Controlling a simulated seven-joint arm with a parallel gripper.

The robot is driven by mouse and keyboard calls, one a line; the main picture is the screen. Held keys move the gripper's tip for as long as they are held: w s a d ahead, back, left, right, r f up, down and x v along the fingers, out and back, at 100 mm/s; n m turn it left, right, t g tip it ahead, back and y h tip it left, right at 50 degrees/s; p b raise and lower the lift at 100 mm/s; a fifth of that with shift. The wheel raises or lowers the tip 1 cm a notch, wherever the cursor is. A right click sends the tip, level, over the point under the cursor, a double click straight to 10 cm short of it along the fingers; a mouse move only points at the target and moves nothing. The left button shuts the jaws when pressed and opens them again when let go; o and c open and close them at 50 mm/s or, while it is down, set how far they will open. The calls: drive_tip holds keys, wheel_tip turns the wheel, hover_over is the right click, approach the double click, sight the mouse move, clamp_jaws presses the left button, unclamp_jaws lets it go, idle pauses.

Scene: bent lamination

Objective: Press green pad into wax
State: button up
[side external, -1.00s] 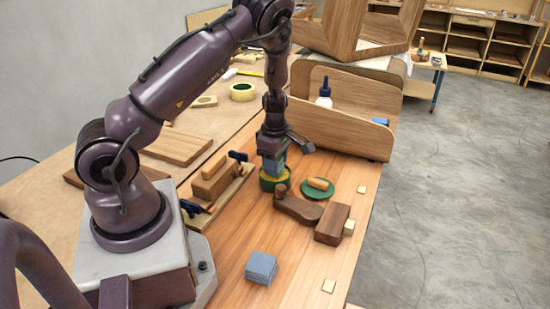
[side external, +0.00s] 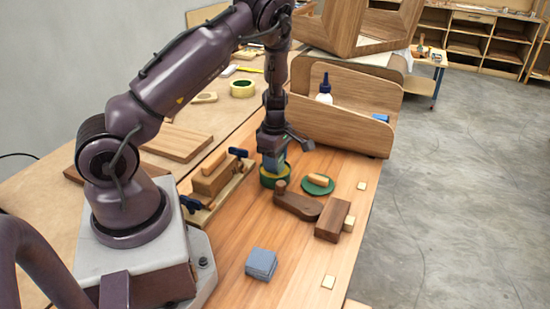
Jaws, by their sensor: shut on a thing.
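My gripper (side external: 273,158) points straight down and is shut on a small pad that shows blue and green between and below the jaws. Its lower end is at the mouth of a round green tin (side external: 274,183) with a yellow rim or filling, which appears to hold the wax. The jaws hide most of the tin's top, so I cannot tell how deep the pad sits or whether it touches the wax. A green round disc (side external: 309,188) with a wooden piece (side external: 318,180) on it lies just right of the tin.
A dark curved wooden part (side external: 298,206) and a brown block (side external: 332,220) lie in front of the tin. Clamped wooden blocks (side external: 211,178) stand to the left. A stack of blue-grey pads (side external: 261,264) lies in front. A wooden holder (side external: 345,127) with a glue bottle (side external: 325,90) stands behind.

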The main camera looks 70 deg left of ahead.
drive_tip(key=shift+f, duration=0.4)
idle(1.0)
drive_tip(key=shift+r, duration=3.55)
